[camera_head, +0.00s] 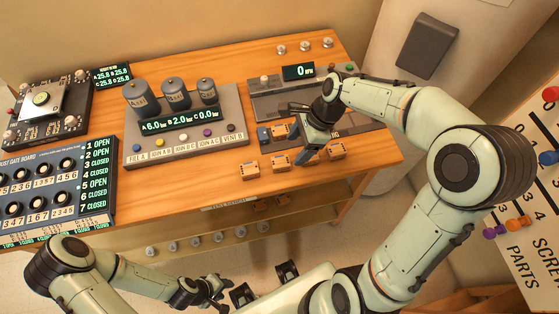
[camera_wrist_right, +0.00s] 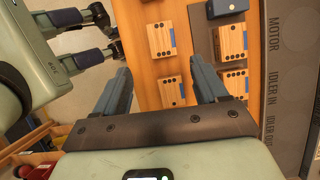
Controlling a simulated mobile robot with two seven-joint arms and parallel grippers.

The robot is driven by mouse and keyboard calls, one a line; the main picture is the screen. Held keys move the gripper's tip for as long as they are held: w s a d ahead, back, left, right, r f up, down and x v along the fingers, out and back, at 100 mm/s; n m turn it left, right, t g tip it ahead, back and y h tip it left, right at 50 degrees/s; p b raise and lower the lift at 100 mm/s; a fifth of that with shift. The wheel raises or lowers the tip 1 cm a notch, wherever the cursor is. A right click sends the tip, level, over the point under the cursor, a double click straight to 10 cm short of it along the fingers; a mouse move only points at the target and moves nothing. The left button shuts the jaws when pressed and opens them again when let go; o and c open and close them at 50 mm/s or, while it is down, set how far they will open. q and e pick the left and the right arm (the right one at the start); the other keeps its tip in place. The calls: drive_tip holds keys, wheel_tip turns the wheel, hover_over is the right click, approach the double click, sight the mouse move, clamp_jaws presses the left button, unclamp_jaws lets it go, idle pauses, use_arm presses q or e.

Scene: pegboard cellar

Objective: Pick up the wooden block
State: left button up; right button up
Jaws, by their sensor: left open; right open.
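Several small wooden blocks with dark holes lie on the bench's front right part. In the head view, one block (camera_head: 250,171) is at the left of the front row, another (camera_head: 281,163) is beside it, and one (camera_head: 336,150) is at the right end. One more block (camera_head: 281,131) sits behind them. My right gripper (camera_head: 305,152) is open above the row, partly hiding a block. In the right wrist view, its fingers (camera_wrist_right: 160,66) are apart with nothing held; a block (camera_wrist_right: 160,40) and another (camera_wrist_right: 172,92) show between them. My left gripper (camera_head: 220,291) is open and empty, low in front of the bench.
A dark blue block (camera_head: 263,135) stands beside the rear wooden block. A grey console (camera_head: 185,143) with three canisters is to the left, and a panel with a display (camera_head: 298,72) is behind. Bare wood (camera_head: 200,180) lies in front of the console.

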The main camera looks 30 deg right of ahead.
sight(281, 161)
drive_tip(key=x, duration=0.8)
drive_tip(key=shift+w+a, duration=0.4)
drive_tip(key=shift+a, duration=0.1)
drive_tip(key=c, duration=1)
